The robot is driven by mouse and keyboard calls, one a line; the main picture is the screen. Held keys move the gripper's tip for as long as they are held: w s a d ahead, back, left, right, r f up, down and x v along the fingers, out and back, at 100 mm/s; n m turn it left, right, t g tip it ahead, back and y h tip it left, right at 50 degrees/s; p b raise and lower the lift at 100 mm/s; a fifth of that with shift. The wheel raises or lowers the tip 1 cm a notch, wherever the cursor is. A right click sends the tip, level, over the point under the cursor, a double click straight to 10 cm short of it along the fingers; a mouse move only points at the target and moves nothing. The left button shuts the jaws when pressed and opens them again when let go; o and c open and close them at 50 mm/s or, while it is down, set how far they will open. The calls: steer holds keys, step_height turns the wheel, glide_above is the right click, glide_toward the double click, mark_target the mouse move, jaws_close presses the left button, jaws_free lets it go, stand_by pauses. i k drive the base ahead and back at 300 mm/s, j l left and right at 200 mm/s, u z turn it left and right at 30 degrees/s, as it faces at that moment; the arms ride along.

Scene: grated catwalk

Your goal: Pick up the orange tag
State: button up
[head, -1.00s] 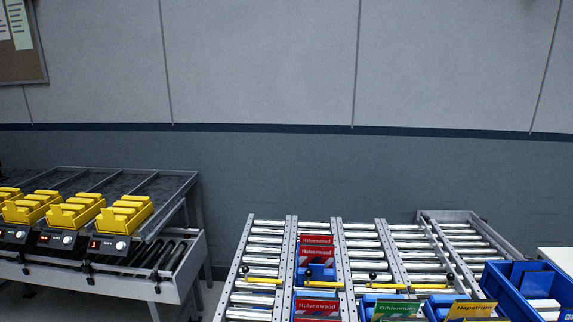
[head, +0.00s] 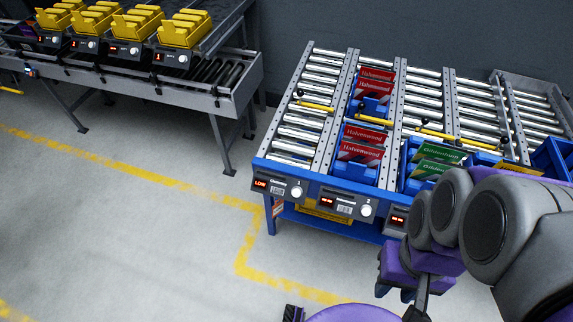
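A yellow-orange tag (head: 518,168) shows as a thin strip behind my arm, at the right of the roller rack. Its face and lettering are mostly hidden, so I cannot be sure that it is the orange tag. My arm, with its grey round joints and purple parts, fills the lower right. A purple part with dark prongs below it hangs in front of the rack's right front. I cannot tell whether this is my gripper, or whether it is open or shut.
The blue-framed roller rack (head: 313,164) has lanes with red tags (head: 361,152) and green tags (head: 440,152) on blue bins. Small display boxes (head: 278,187) line its front. Another conveyor (head: 240,85) with yellow trays (head: 182,30) stands at upper left. Open floor with yellow lines lies in front.

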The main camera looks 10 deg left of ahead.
mark_target(278, 208)
steer(key=u, duration=0.85)
steer(key=k+l+u, duration=0.2)
steer(key=k+u, duration=0.55)
steer(key=k+l, duration=0.05)
